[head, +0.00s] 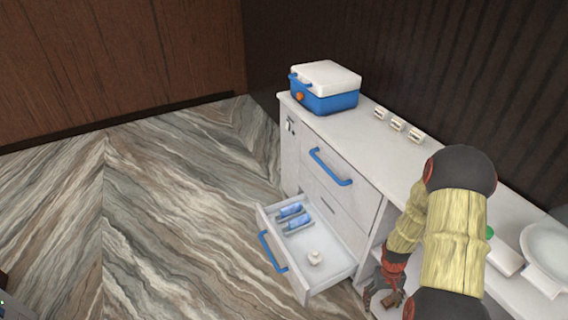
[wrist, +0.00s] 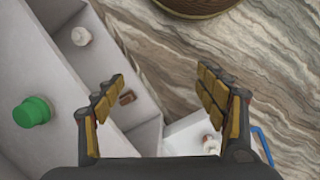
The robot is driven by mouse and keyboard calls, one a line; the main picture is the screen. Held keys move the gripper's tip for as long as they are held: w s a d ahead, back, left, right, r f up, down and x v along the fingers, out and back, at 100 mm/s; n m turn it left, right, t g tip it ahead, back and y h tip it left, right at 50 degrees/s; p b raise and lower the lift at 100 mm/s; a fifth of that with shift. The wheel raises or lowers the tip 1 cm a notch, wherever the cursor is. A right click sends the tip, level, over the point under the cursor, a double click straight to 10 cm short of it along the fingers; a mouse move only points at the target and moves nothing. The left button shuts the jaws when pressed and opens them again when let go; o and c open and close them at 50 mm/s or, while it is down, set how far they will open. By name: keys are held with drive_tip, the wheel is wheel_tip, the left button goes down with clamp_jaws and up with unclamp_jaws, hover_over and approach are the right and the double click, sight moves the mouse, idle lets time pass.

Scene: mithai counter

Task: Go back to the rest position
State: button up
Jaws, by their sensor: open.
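My gripper (head: 384,292) is low at the front of the white counter, just right of the open drawer in the head view. In the wrist view my gripper (wrist: 162,84) has its two fingers spread wide, with nothing held between them. My arm reaches down over the counter in the head view and hides part of it. No marker for a rest position shows.
The white counter (head: 376,154) has an open drawer (head: 330,276) with blue items (head: 294,218) and a small white object (head: 314,258). A blue-and-white box (head: 326,88) stands on top. The wrist view shows a green-topped item (wrist: 32,112) and a round brown object (wrist: 197,6).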

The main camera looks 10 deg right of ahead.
drive_tip(key=s+a+r+t+p, duration=0.1)
drive_tip(key=a+r, duration=0.6)
drive_tip(key=r, duration=1)
drive_tip(key=s+a+r+n+t+p, duration=0.1)
drive_tip(key=s+a+r+t, duration=0.3)
drive_tip(key=r, duration=1.2)
drive_tip(key=s+a+r+t+p, duration=0.1)
drive_tip(key=s+a+r, duration=0.4)
drive_tip(key=r, duration=1.2)
drive_tip(key=a+t, duration=0.1)
drive_tip(key=a, duration=0.3)
drive_tip(key=shift+a+r+n+t+p, duration=0.3)
drive_tip(key=shift+a+n+t+p, duration=0.05)
drive_tip(key=shift+n+t+p, duration=0.05)
